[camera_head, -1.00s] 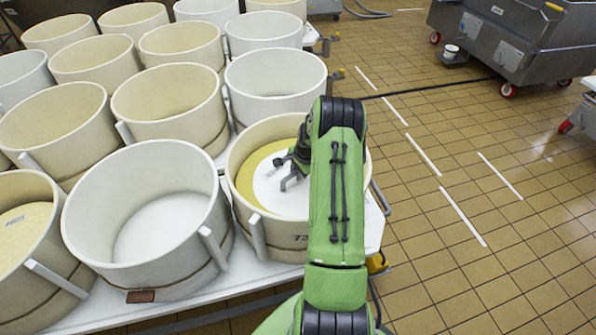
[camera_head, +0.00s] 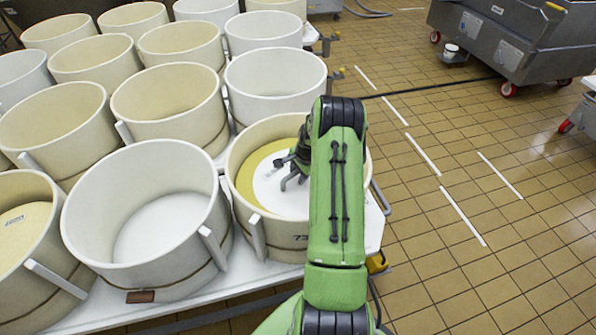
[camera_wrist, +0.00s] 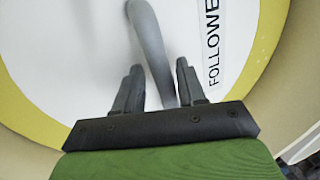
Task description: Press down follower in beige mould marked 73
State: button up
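The beige mould marked 73 (camera_head: 280,240) stands at the front right of the group, partly hidden by my green arm. Inside it lies the white round follower (camera_head: 268,190), with a yellow ring around it. In the wrist view the follower (camera_wrist: 60,60) carries a label reading "FOLLOWE", cut off, and a grey bar-like handle (camera_wrist: 148,40). My gripper (camera_head: 287,172) is inside the mould's opening, over the follower. In the wrist view my gripper (camera_wrist: 160,70) has its fingers apart, with the handle running between them; a gap shows beside the handle. Contact with the follower cannot be told.
An empty white-bottomed mould (camera_head: 150,215) stands close to the left, and a white mould (camera_head: 275,85) stands just behind. Several more moulds fill the table (camera_head: 110,310) to the left. Tiled floor (camera_head: 480,170) is open to the right, with a grey wheeled vat (camera_head: 500,40) beyond.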

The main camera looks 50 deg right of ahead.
jog(key=shift+o, duration=1.2)
jog(key=shift+w, duration=0.1)
jog(key=shift+r, duration=0.15)
jog(key=shift+w, duration=0.1)
jog(key=shift+d+r, duration=0.1)
jog(key=shift+r, duration=0.2)
jog(key=p+v, duration=0.3)
jog(key=v, duration=1.2)
jog(key=shift+s, duration=0.3)
jog(key=shift+w, duration=0.1)
